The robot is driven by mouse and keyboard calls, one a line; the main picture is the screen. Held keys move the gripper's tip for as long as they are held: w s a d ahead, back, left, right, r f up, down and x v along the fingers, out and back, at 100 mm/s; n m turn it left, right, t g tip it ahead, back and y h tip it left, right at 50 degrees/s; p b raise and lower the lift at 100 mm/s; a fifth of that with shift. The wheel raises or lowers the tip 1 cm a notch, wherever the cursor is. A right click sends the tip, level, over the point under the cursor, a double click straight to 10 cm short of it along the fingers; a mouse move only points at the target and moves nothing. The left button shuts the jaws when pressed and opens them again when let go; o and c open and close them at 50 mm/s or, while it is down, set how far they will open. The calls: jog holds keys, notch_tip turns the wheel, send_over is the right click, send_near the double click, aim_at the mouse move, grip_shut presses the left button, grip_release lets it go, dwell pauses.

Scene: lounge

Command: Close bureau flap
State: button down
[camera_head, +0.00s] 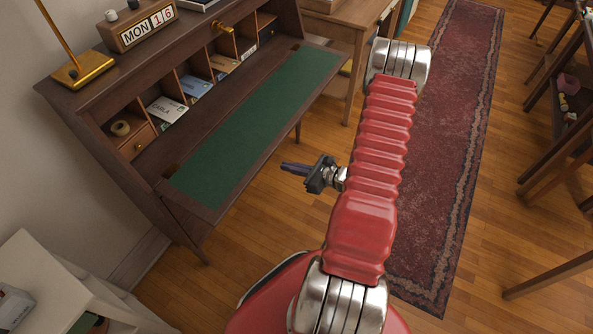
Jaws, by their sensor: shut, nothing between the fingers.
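The bureau (110,75) is dark wood and stands against the wall at the upper left. Its flap (258,122) is folded down and open, with a green inset panel facing up. Pigeonholes behind the flap hold cards, envelopes and a roll of tape. My gripper (284,167) is shut and empty. It appears to the right of the flap's front edge, apart from it in the picture, above the wooden floor. My red arm covers part of the floor and rug to its right.
A brass lamp base (83,70) and a calendar block (140,26) stand on the bureau top. A wooden table (350,22) is beyond the bureau. A white unit (45,275) is at lower left. A red rug (455,110) and dark shelving (570,120) lie right. Floor beside the flap is clear.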

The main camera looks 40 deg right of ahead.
jog(key=shift+w+a+r, duration=0.25)
jog(key=shift+w+r, duration=0.5)
jog(key=shift+w+a+r, duration=0.25)
jog(key=shift+w+r, duration=0.45)
jog(key=shift+r, duration=0.05)
